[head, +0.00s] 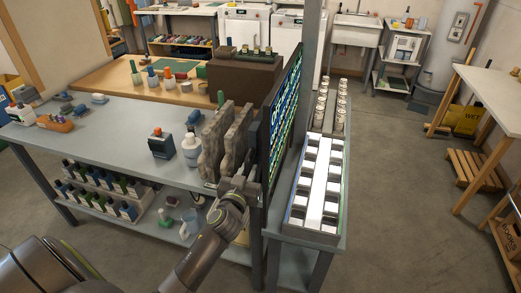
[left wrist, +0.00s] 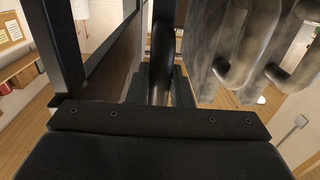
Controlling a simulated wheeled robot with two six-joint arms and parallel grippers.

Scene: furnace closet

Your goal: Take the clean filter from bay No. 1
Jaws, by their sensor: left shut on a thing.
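My left gripper (head: 240,184) is at the near edge of the grey workbench, between the grey slabs and a dark panel. In the left wrist view its jaws (left wrist: 158,88) are shut on a dark rounded bar (left wrist: 162,45); I cannot tell what the bar belongs to. Two rough grey upright slabs (head: 213,145) stand side by side on the bench; in the left wrist view, grey looped shapes (left wrist: 235,45) are right of the jaws. The dark-framed panel with blue-green markings (head: 285,112) stands upright just right of the gripper. No bay number is readable. My right gripper is out of view.
A rack with white compartments (head: 318,180) stands right of the panel, cans (head: 340,118) behind it. A dark bottle (head: 161,145) and a white bottle (head: 191,147) stand left of the slabs. A grey post (head: 310,45) rises behind. Open floor (head: 400,190) lies right of the rack.

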